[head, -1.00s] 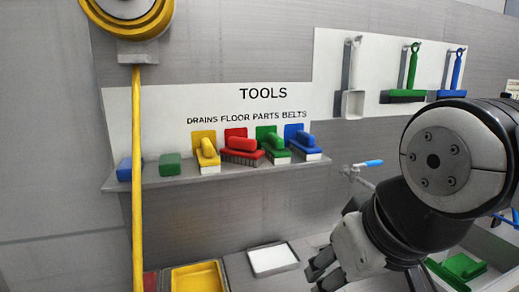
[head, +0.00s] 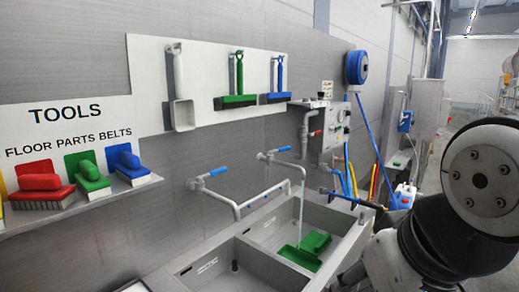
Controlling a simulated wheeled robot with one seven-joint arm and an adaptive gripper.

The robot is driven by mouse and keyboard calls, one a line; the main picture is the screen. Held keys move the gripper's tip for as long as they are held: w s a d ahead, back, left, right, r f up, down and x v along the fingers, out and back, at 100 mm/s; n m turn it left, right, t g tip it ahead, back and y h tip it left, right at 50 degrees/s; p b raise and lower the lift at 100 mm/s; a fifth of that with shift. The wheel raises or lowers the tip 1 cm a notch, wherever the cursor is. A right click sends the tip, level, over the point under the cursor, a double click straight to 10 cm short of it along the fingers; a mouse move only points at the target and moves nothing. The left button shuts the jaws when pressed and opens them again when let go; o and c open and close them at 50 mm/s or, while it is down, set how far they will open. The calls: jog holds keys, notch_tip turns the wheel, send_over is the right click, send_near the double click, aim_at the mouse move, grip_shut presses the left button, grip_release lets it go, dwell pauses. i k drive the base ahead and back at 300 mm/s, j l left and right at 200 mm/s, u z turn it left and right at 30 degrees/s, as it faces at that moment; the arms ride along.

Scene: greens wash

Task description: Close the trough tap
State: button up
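Two wall taps with blue lever handles stand over a grey steel double trough (head: 207,247). My gripper (head: 345,284) is at the bottom edge, right of the trough and well away from both taps. Its fingers are mostly cut off, so its opening is unclear.
Green items (head: 306,249) lie in the right basin. A spray nozzle (head: 350,199) juts over the trough's far end. A tool board (head: 207,75) hangs above the taps. A brush shelf (head: 100,204) projects at left. A blue hose reel (head: 357,68) hangs behind.

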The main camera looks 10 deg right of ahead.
aim_at(280, 150)
jog(key=z, duration=0.15)
jog(key=i+l, duration=0.25)
jog(key=i+l+u, duration=0.1)
jog(key=l, duration=0.3)
jog(key=i+l, duration=0.3)
jog(key=i+l+u, duration=0.1)
jog(key=l, duration=0.35)
jog(key=i+l, duration=0.35)
jog(key=i+l+u, duration=0.1)
jog(key=l, duration=0.25)
jog(key=i+l, duration=0.25)
jog(key=l, duration=0.15)
jog(key=u, duration=0.05)
